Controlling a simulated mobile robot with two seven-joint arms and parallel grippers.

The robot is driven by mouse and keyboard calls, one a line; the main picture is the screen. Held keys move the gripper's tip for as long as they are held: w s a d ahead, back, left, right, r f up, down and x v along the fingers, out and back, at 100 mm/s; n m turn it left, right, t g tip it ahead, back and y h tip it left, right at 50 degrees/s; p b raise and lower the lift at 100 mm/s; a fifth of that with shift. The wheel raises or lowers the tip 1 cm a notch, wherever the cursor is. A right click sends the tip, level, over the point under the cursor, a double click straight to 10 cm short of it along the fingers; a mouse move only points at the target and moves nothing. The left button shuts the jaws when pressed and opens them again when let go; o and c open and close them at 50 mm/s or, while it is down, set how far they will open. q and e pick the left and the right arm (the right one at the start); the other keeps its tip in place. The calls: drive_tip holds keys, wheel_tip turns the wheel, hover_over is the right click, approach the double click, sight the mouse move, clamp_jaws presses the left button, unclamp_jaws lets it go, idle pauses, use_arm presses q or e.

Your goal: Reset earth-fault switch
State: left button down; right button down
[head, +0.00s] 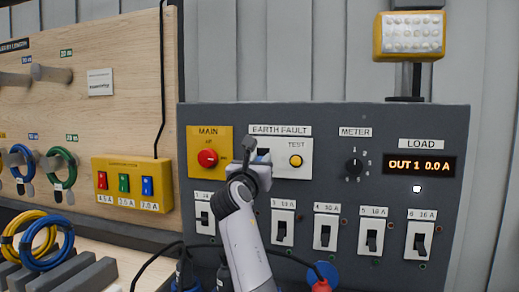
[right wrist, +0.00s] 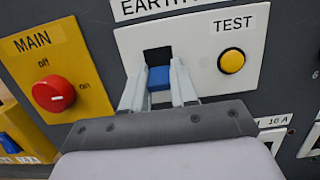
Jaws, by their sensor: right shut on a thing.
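The earth-fault switch (right wrist: 158,77) is a blue lever in a dark slot on a white plate (right wrist: 195,45), in the right wrist view. My right gripper (right wrist: 159,84) is shut on it, one finger at each side. In the head view my right gripper (head: 252,150) and its arm cover most of the switch. The yellow TEST button (head: 295,160) is on the same plate, right of the gripper; it also shows in the right wrist view (right wrist: 231,61). My left gripper is not in view.
Left of the switch is the red MAIN knob (head: 208,158). A row of breakers (head: 325,232) runs below. The METER dial (head: 354,166) and lit LOAD display (head: 420,164) are to the right. Blue and yellow cable coils (head: 45,243) lie at lower left. A black cable crosses near my arm.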

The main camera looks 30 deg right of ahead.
drive_tip(key=shift+r+y+p, duration=0.4)
drive_tip(key=shift+y+p, duration=0.1)
drive_tip(key=shift+r+g, duration=0.1)
drive_tip(key=shift+g, duration=0.3)
drive_tip(key=shift+w+d+r+g+y, duration=0.1)
drive_tip(key=shift+r+g+y, duration=0.15)
drive_tip(key=shift+g+y, duration=0.5)
drive_tip(key=shift+d+r+g+y, duration=0.1)
drive_tip(key=shift+r+g+y, duration=0.15)
drive_tip(key=shift+g+y, duration=0.5)
drive_tip(key=c, duration=0.9)
unclamp_jaws()
drive_tip(key=shift+a, duration=0.1)
